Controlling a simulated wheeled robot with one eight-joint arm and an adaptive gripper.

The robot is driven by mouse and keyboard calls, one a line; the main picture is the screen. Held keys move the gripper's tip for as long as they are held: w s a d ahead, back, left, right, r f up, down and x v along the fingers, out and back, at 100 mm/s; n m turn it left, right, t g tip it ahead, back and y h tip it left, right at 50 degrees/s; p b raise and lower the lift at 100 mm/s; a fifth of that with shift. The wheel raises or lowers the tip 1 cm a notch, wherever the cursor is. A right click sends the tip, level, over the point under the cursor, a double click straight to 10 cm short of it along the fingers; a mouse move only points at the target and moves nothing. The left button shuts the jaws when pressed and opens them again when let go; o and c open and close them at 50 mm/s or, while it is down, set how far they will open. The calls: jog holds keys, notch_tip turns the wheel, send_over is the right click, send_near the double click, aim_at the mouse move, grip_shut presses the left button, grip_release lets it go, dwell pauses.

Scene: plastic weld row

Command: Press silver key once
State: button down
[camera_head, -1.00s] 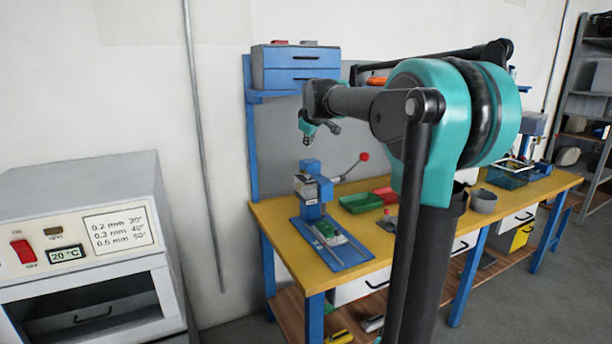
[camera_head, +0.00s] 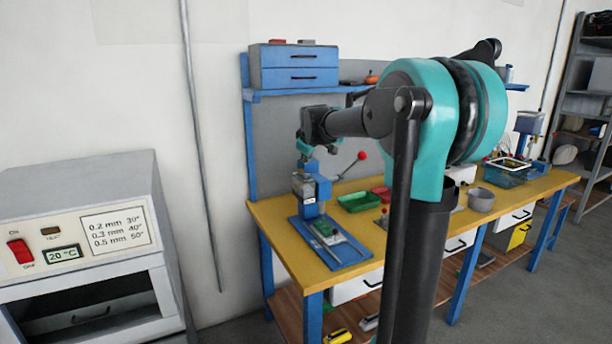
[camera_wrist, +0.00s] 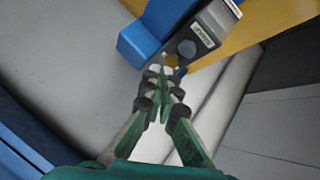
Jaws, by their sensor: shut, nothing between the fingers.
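A blue bench press with a grey head box (camera_head: 304,186) stands on a blue base plate at the left end of the yellow bench. In the wrist view the box (camera_wrist: 214,22) carries a white label and a round silver-grey key (camera_wrist: 186,47). A smaller brass-coloured key (camera_wrist: 172,60) sits beside it, partly behind my fingertips. My gripper (camera_wrist: 160,72) is shut and empty, with its tips close to the brass-coloured key and just left of and below the silver one. I cannot tell whether they touch. In the head view my gripper (camera_head: 307,153) is above the box; the keys are too small to make out.
The press's red-knobbed lever (camera_head: 361,156) sticks out to the right. Green (camera_head: 358,202) and red trays lie on the bench. A shelf with blue drawers (camera_head: 297,67) hangs above my wrist. A grey oven (camera_head: 85,240) stands at the left.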

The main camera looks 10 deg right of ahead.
aim_at(306, 175)
jog(key=shift+f, duration=1.1)
jog(key=shift+f, duration=0.15)
dwell(0.6)
jog(key=shift+f, duration=0.25)
jog(key=shift+f, duration=0.6)
dwell(0.8)
jog(key=shift+r, duration=0.1)
dwell(0.3)
jog(key=shift+r, duration=0.9)
jog(key=shift+r, duration=2.5)
